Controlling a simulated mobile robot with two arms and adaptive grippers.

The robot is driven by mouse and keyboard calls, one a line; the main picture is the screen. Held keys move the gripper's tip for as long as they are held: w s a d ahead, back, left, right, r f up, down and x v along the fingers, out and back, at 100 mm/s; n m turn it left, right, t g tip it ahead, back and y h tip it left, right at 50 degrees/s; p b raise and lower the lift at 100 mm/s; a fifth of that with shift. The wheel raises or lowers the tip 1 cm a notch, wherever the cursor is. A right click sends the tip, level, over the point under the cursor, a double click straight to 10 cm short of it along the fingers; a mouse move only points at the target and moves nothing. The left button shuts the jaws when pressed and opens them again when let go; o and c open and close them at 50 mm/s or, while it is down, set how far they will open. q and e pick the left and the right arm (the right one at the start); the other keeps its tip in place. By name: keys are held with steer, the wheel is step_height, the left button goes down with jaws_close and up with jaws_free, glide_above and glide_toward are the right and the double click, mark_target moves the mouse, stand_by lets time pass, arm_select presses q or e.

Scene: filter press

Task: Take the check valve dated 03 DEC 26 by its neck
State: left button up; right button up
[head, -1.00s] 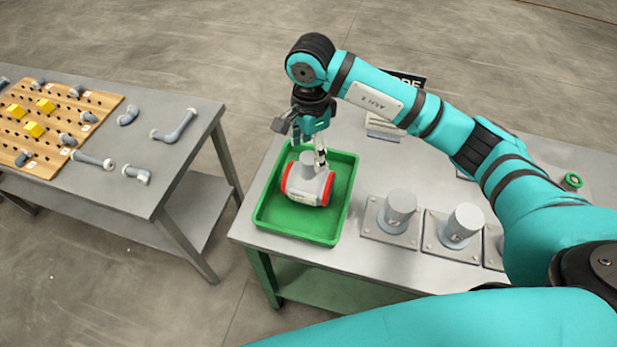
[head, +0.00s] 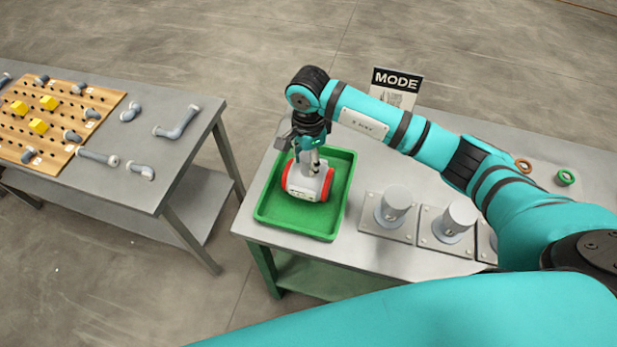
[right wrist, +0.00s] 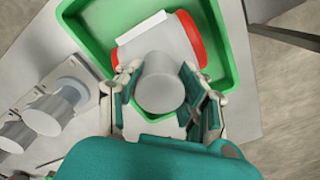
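A grey check valve with red end rings (head: 306,186) sits in a green tray (head: 337,225) at the near left corner of the table. A small pale label with unreadable marks shows on its near side. Its neck points up; its round top (right wrist: 160,82) fills the middle of the right wrist view. My right gripper (head: 309,163) is lowered over the valve, with one finger on each side of the neck. The fingers lie very close to the neck; whether they press on it cannot be told. My left gripper is not in view.
Grey cylinders on square plates (head: 396,203) stand right of the tray. A sign reading MODE (head: 398,80) stands behind my arm. Orange and green rings (head: 566,177) lie at the far right. A second table (head: 180,165) with pipe pieces and a wooden pegboard is at left.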

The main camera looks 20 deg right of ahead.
steer(key=c, duration=0.7)
steer(key=shift+w+r, duration=0.1)
